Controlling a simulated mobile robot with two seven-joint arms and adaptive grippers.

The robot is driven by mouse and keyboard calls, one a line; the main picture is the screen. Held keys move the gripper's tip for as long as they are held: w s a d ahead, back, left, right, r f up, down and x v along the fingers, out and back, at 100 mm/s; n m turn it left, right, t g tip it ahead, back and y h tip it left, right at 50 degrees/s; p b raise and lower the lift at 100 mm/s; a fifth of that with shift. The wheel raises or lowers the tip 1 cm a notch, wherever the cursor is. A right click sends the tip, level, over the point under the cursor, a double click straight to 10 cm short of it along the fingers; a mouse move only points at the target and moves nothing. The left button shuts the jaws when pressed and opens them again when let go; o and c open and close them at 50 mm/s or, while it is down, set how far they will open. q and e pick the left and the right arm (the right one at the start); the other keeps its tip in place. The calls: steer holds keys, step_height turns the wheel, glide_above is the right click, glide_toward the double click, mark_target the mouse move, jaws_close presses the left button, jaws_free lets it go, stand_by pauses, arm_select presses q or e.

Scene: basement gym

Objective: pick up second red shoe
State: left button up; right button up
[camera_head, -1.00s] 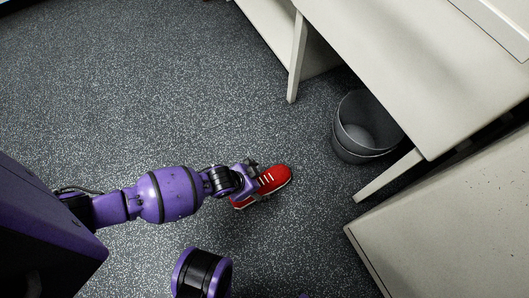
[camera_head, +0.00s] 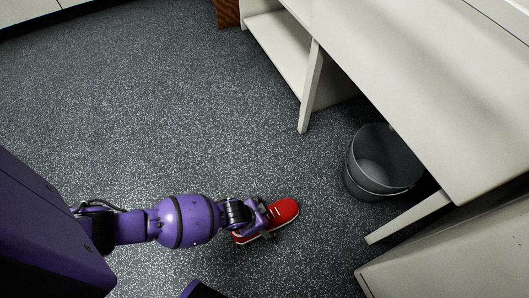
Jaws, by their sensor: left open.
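A red shoe (camera_head: 284,211) with a white sole edge and laces lies on the grey speckled floor, its toe to the upper right. My left gripper (camera_head: 264,217) is over the heel half of the shoe and hides part of it. The gripper is open, and its fingers appear close to the shoe's sides; I cannot tell whether they touch. Only one red shoe is in view. My right gripper is not in view.
A grey bin (camera_head: 381,165) stands right of the shoe, beneath a pale desk (camera_head: 420,70) with white legs. A pale cabinet (camera_head: 470,255) is at the lower right. The floor (camera_head: 150,110) above and left is clear.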

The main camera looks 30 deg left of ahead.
arm_select(q)
steer(key=c, duration=1.5)
steer(key=shift+o, duration=0.2)
steer(key=shift+r+p, duration=0.2)
steer(key=shift+p, duration=0.1)
